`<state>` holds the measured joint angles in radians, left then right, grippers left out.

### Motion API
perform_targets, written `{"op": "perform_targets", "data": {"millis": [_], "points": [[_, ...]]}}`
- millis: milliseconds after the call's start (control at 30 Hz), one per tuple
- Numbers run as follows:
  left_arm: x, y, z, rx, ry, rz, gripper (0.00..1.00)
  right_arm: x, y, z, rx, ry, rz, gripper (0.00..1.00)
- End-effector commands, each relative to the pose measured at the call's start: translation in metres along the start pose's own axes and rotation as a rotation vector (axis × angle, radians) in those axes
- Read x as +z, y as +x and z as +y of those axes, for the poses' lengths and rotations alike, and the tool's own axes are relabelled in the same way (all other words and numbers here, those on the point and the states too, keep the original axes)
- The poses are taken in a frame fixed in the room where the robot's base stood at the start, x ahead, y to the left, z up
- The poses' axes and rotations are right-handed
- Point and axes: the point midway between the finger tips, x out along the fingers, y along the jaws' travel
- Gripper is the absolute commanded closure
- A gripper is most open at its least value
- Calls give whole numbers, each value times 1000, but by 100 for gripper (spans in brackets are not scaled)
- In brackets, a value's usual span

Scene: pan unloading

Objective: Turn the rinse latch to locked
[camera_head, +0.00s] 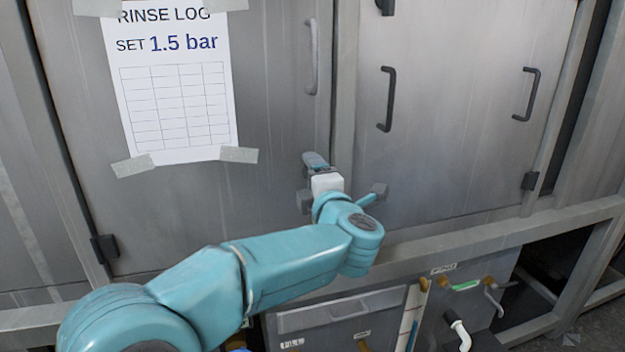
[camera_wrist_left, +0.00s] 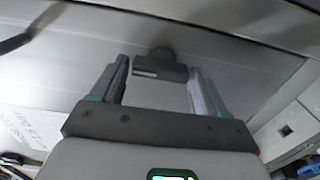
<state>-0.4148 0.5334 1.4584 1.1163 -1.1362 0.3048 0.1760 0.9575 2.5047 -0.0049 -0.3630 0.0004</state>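In the left wrist view a dark block with a round boss (camera_wrist_left: 172,71), which looks like the rinse latch, stands on the grey metal face just past my fingertips. My left gripper (camera_wrist_left: 158,82) is open, its two fingers spread to either side of this block with nothing visible held. In the head view my left gripper (camera_head: 318,163) is at the cabinet front, mostly hidden behind my own wrist. The latch's turned position cannot be told. My right gripper is in neither view.
A taped rinse log sheet (camera_head: 178,95) hangs on the left cabinet door. Bar handles (camera_head: 387,98) and (camera_head: 528,94) are on the right panel.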

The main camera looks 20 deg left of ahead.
Motion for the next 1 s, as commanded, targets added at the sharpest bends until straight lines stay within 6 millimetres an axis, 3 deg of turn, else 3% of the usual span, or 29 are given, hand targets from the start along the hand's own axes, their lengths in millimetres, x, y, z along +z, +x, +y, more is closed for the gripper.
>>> {"op": "perform_targets", "data": {"millis": [167, 267, 700, 833, 1000], "points": [[0, -4, 0, 0, 1, -1, 26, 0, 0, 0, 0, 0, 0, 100], [0, -16, 1, 0, 1, -2, 26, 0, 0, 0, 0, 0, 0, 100], [1, -126, 1, 1, 1, -5, 26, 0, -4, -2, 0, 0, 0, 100], [1, -148, 1, 1, 0, -3, 26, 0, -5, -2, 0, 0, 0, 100], [0, -162, 0, 0, 0, -1, 26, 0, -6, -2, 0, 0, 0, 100]]}}
